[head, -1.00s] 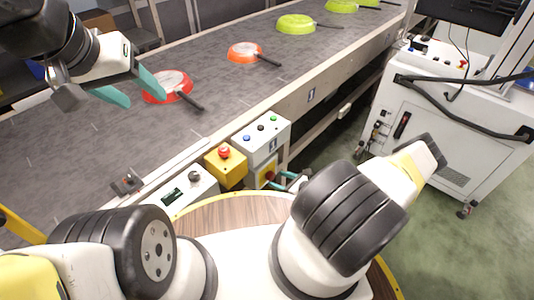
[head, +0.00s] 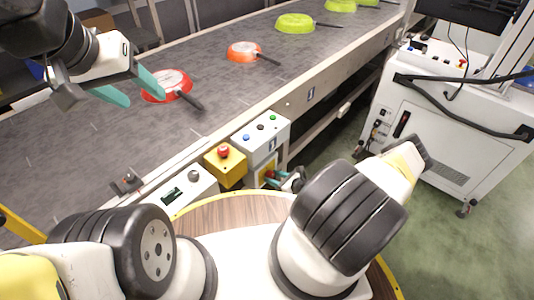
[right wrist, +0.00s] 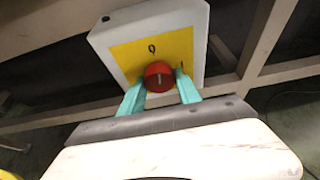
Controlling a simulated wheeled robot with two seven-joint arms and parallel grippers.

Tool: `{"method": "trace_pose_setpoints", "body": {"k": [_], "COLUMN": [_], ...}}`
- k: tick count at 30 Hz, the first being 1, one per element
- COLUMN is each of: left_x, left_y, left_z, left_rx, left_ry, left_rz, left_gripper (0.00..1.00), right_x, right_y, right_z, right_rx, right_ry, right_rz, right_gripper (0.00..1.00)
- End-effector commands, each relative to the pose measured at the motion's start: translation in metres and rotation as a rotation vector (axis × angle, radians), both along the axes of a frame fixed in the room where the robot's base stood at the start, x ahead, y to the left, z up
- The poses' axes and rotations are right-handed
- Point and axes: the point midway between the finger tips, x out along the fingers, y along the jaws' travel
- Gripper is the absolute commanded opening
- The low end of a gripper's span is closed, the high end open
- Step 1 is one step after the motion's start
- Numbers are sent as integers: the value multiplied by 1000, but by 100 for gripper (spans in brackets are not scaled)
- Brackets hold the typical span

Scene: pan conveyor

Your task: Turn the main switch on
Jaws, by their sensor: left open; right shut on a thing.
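The main switch is a red round knob (right wrist: 158,75) on a yellow plate (right wrist: 135,58) on a white box (right wrist: 106,38). A pale line on the knob points up towards a mark like "0" in the right wrist view. My right gripper (right wrist: 160,88) has its two teal fingers on either side of the knob and is shut on it. In the head view the yellow plate (head: 264,171) shows low on the control box, and my right arm partly hides the gripper there. My left gripper (head: 136,89) is open and empty above the conveyor, near a red pan (head: 165,84).
The conveyor (head: 90,135) carries red, orange and green pans. Beside the switch are a yellow box with a red button (head: 224,152), a white button box (head: 262,140) and another white box (head: 185,187). A white cabinet (head: 450,145) stands at right, with green floor between.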

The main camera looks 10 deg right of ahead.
Motion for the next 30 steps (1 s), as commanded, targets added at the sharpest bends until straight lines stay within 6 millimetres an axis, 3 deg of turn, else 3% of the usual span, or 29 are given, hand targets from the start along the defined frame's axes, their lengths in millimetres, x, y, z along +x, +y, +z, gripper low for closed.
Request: {"method": "trace_pose_setpoints", "body": {"k": [11, 30], "left_x": [0, 0], "left_y": [0, 0], "left_z": [0, 0], "left_rx": [0, 0], "left_ry": [0, 0], "left_rz": [0, 0], "left_gripper": [55, 55], "right_x": [1, 1], "right_y": [-1, -2], "right_z": [0, -2], "right_rx": [94, 550], "right_ry": [76, 432], "right_rz": [2, 4], "right_gripper": [0, 0]}}
